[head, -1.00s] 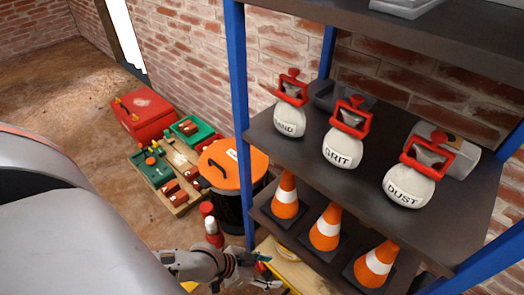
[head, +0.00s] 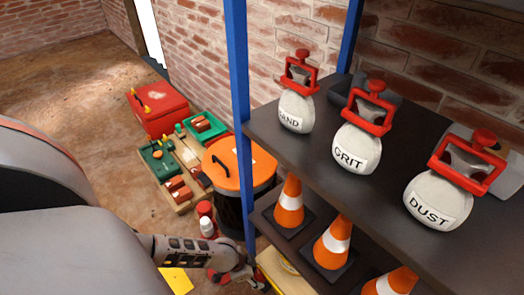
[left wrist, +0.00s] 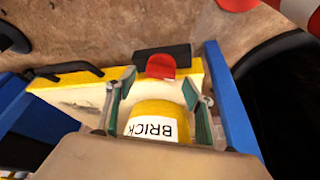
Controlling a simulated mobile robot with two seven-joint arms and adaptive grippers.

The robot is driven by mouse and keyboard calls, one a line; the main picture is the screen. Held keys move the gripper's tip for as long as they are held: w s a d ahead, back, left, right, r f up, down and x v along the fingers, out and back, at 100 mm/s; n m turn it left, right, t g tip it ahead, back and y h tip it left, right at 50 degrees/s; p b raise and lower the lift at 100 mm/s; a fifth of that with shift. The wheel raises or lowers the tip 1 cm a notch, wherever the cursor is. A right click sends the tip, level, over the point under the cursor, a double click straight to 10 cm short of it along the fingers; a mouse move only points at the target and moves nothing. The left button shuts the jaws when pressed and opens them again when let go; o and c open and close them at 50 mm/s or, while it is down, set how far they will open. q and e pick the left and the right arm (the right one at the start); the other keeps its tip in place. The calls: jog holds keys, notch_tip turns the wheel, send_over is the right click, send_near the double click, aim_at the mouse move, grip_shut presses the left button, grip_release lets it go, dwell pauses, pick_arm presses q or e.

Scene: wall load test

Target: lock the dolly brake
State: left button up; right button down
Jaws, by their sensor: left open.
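In the left wrist view, the dolly is a yellow-edged platform (left wrist: 80,97) with a dark bar at its far edge. A red pedal-like tab (left wrist: 162,66), apparently the brake, sits at that edge against the dark bar. My left gripper (left wrist: 160,84) is open and empty, its greenish fingers apart on either side of the tab's line, with the tab just beyond the tips. Contact cannot be told. A yellow load labelled BRICK (left wrist: 155,122) shows between the fingers. In the head view, my left gripper (head: 250,281) is low beside the dolly's yellow edge (head: 284,272), partly cut off. My right gripper is out of view.
A blue-posted shelf (head: 270,133) with labelled bags and cones stands on the right. A black bin with an orange lid (head: 235,165) stands by its post. A red toolbox (head: 160,110) and trays lie farther left. Blue posts flank the dolly in the wrist view (left wrist: 222,95).

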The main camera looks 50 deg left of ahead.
aim_at(259, 276)
pick_arm(q)
jog(key=shift+s+d+f, duration=0.1)
jog(key=shift+f, duration=0.75)
jog(key=shift+w+d+f+b, duration=0.1)
jog(key=shift+w+f+b, duration=0.1)
jog(key=shift+w+b, duration=0.25)
jog(key=shift+w, duration=0.1)
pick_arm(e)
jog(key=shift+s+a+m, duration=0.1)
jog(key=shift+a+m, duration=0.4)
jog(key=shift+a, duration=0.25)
pick_arm(q)
jog(key=shift+r, duration=0.1)
